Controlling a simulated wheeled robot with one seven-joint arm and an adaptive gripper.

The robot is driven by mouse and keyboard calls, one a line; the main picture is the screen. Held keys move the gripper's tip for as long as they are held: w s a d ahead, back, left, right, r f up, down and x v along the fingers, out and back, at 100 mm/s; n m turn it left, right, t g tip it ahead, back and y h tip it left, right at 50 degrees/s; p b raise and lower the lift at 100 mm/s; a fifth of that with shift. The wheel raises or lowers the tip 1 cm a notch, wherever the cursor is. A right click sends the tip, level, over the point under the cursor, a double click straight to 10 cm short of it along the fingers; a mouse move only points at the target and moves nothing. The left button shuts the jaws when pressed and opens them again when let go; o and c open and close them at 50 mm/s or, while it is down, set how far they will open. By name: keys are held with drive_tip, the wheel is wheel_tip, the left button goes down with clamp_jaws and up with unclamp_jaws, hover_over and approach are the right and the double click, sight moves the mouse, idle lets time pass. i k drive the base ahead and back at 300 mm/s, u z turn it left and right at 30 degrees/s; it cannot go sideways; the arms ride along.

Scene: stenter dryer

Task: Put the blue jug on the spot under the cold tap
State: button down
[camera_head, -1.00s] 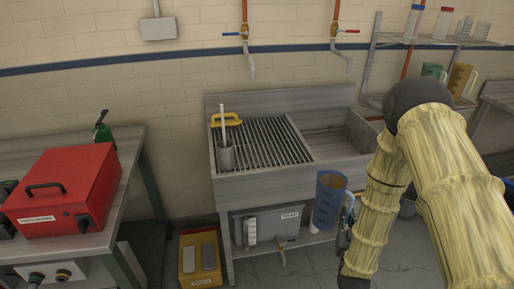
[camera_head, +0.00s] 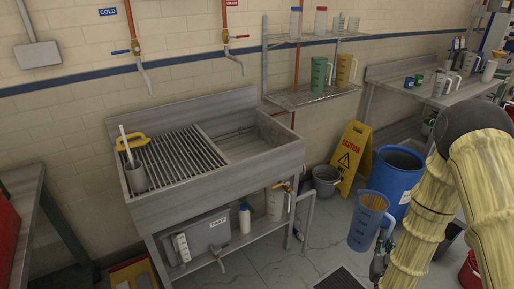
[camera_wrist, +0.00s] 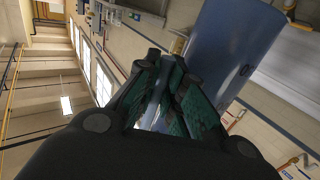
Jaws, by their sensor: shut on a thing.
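The blue jug (camera_head: 368,222) is held upright in the air to the right of the sink, its open top showing a brownish inside. It also fills the upper right of the wrist view (camera_wrist: 225,45). My gripper (camera_head: 379,264) is at the jug's handle side and shut on it; the exact grip is partly hidden. The fingers (camera_wrist: 170,95) are close together in the wrist view. The cold tap (camera_head: 136,50), with a blue lever, hangs on the wall under a COLD sign (camera_head: 108,11). Below its spout is the sink's slatted rack (camera_head: 180,155).
A grey cup (camera_head: 136,179) with a stick and a yellow-handled brush (camera_head: 132,142) stand on the rack's left. The open basin (camera_head: 250,135) is right of it. A yellow caution sign (camera_head: 352,155), grey bucket (camera_head: 326,180) and blue barrel (camera_head: 397,180) stand right of the sink.

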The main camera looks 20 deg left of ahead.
sight(169, 155)
drive_tip(key=z, duration=1.2)
drive_tip(key=i, duration=1.3)
drive_tip(key=u, duration=3.6)
